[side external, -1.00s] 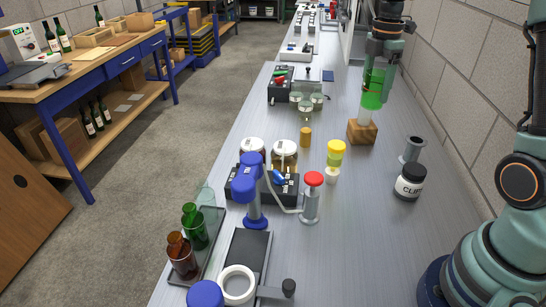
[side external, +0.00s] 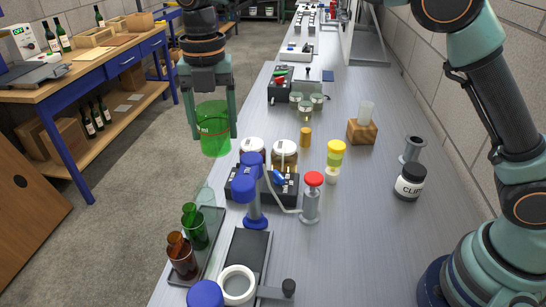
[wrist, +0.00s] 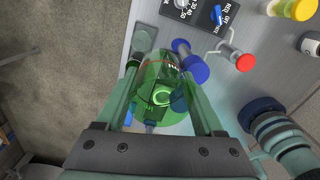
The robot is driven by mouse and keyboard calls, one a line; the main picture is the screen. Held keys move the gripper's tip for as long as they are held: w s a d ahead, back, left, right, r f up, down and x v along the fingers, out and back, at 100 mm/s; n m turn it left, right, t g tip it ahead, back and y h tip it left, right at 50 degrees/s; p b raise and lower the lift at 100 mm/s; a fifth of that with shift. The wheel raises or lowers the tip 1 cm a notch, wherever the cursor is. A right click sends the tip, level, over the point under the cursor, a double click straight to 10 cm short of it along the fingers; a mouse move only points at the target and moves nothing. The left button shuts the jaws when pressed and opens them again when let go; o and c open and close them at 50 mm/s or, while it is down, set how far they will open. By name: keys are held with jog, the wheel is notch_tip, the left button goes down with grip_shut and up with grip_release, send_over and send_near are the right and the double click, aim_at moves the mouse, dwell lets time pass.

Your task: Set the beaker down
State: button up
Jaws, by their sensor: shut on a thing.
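The beaker (side external: 212,140) is a green, see-through cup with white marks and a red line. My gripper (side external: 211,128) is shut on it, with one finger on each side, and holds it upright in the air.
A tray (side external: 207,238) with a green bottle (side external: 194,226) and a brown bottle (side external: 181,255) is at the front left. A blue-headed device (side external: 254,195) and a red-capped cylinder (side external: 312,198) stand nearby. The wooden block (side external: 362,131) holds a clear tube. The right middle bench is mostly clear.

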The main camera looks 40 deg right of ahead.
jog(key=s+a+n, duration=0.3)
jog(key=s+a, duration=0.3)
jog(key=a, duration=0.3)
jog(key=s+a+n, duration=0.3)
jog(key=s+a, duration=0.2)
jog(key=a, duration=0.4)
jog(key=f, duration=2)
jog(key=shift+s+a+f, duration=0.15)
jog(key=shift+s+f, duration=0.05)
jog(key=shift+s, duration=0.15)
jog(key=shift+f, duration=0.15)
jog(key=o, duration=1.4)
jog(key=shift+c, duration=0.2)
